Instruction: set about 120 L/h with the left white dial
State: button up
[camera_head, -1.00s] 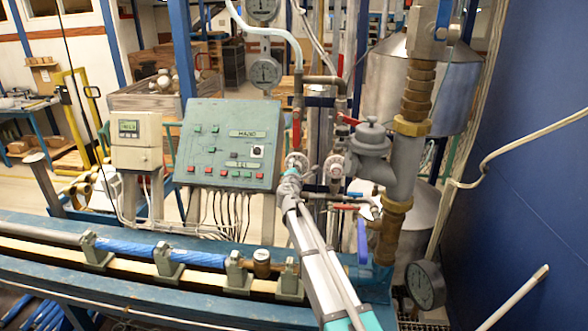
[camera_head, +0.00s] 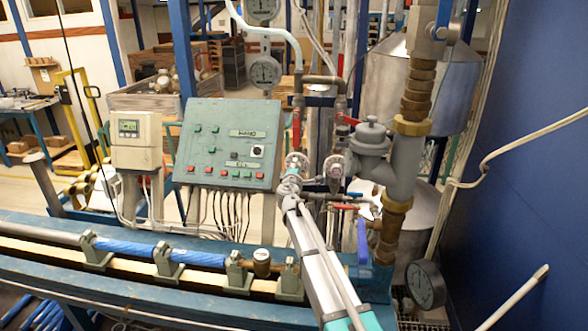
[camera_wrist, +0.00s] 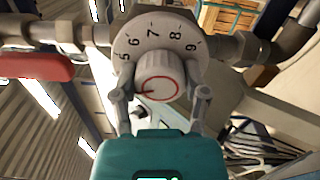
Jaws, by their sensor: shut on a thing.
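The left white dial (camera_head: 296,161) sits on the pipework right of the green control panel. In the wrist view its round scale plate (camera_wrist: 121,44) shows the numbers 5 to 9, and its white knob (camera_wrist: 158,86) has a red ring and a short red mark pointing left. My gripper (camera_head: 290,178) reaches up to this dial from below. In the wrist view my gripper (camera_wrist: 160,100) has one finger on each side of the knob and is shut on it. The right white dial (camera_head: 334,167) stands just beside it, untouched. The lower scale is hidden.
A grey meter box (camera_head: 129,128) with a small display hangs left of the control panel (camera_head: 228,143); its digits are too small to read. A red handle (camera_wrist: 35,67) lies left of the dial in the wrist view. Brass and grey pipes (camera_head: 398,180) stand close on the right.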

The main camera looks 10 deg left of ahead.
jog(key=o, duration=1.1)
jog(key=shift+o, duration=0.2)
jog(key=shift+s, duration=0.2)
jog(key=s, duration=1.1)
jog(key=shift+s+a, duration=0.2)
jog(key=shift+s, duration=0.15)
jog(key=shift+s, duration=0.1)
